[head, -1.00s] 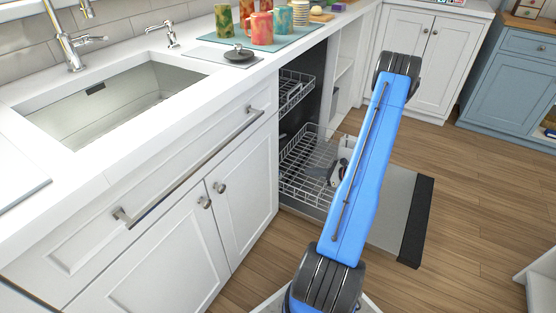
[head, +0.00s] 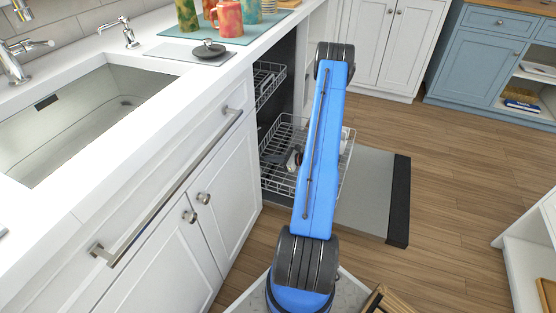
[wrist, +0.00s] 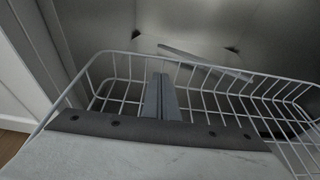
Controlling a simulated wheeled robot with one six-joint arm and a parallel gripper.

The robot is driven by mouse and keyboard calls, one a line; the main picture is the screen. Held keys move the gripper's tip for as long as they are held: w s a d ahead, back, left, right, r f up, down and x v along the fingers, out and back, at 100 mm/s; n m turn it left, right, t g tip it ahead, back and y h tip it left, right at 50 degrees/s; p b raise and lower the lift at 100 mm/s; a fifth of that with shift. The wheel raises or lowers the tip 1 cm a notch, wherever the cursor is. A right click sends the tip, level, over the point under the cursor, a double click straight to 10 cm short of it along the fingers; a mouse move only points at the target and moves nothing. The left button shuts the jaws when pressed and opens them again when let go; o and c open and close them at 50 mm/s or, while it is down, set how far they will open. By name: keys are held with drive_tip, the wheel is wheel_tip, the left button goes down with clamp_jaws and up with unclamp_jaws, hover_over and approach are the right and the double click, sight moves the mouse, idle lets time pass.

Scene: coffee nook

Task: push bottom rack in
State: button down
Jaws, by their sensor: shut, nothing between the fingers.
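The bottom rack (head: 283,128) is a pale wire basket standing out of the dishwasher over its lowered door (head: 375,190). My blue arm hides its middle, and part of the rack shows on both sides of the arm. My gripper (head: 287,160) appears over the rack, left of the arm and partly hidden by it. In the wrist view the closed grey fingers (wrist: 161,98) stand in front of the rack's wires (wrist: 205,100), with nothing between them. I cannot tell whether they touch the rack.
The upper rack (head: 268,82) sits inside the dishwasher opening. White sink cabinets (head: 225,185) stand at the left, with the counter (head: 190,85) above holding mugs (head: 228,17). Open wooden floor (head: 455,150) lies right of the door. A white shelf unit (head: 530,235) stands at the right edge.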

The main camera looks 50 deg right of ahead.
hover_over(261, 167)
drive_tip(key=shift+w+f, duration=0.2)
drive_tip(key=shift+f, duration=0.1)
idle(0.3)
